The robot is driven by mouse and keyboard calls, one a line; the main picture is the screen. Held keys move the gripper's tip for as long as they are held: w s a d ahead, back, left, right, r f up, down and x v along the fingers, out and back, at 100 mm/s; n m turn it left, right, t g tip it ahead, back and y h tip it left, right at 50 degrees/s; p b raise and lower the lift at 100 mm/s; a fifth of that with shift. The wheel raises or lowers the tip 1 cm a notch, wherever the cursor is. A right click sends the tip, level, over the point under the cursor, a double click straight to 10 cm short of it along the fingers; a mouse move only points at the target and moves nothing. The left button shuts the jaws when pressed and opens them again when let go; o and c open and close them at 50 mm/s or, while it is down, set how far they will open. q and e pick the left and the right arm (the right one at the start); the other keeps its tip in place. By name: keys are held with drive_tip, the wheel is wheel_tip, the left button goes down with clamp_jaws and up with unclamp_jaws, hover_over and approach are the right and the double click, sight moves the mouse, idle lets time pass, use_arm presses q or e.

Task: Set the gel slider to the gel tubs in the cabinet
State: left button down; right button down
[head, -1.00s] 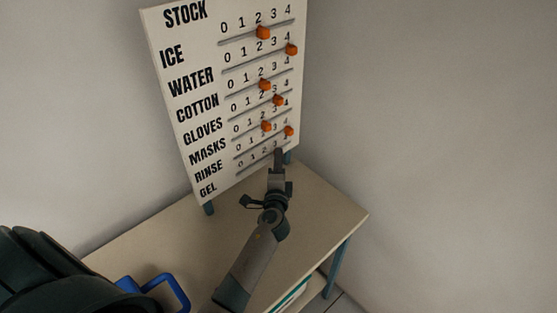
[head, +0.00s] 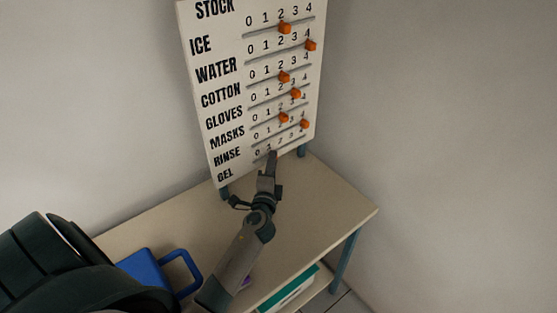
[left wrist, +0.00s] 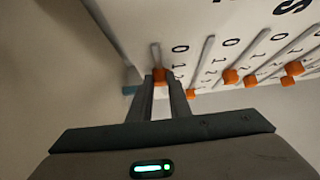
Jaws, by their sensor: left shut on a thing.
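The white stock board (head: 215,60) stands on a table against the wall, with labelled rows and orange slider knobs. The GEL row is at the bottom. My left gripper (head: 272,157) reaches up to that row. In the left wrist view, my left gripper (left wrist: 164,82) is shut on the orange gel slider (left wrist: 159,75), which looks close to the 1 mark. In the head view the fingers hide this slider. The gel tubs and the inside of a cabinet cannot be made out. My right gripper is not in view.
The table (head: 325,205) has free room right of my arm. A blue handled object (head: 150,272) stands at the left. A white and teal box (head: 290,290) lies on a lower shelf. The other orange sliders, such as the RINSE one (head: 304,124), sit above the GEL row.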

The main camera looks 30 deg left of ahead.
use_arm(q)
drive_tip(key=shift+s+a, duration=0.1)
drive_tip(key=shift+s, duration=0.05)
drive_tip(key=c, duration=1.6)
unclamp_jaws()
drive_tip(key=shift+c, duration=0.2)
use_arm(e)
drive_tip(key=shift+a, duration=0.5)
use_arm(q)
drive_tip(key=shift+s, duration=0.15)
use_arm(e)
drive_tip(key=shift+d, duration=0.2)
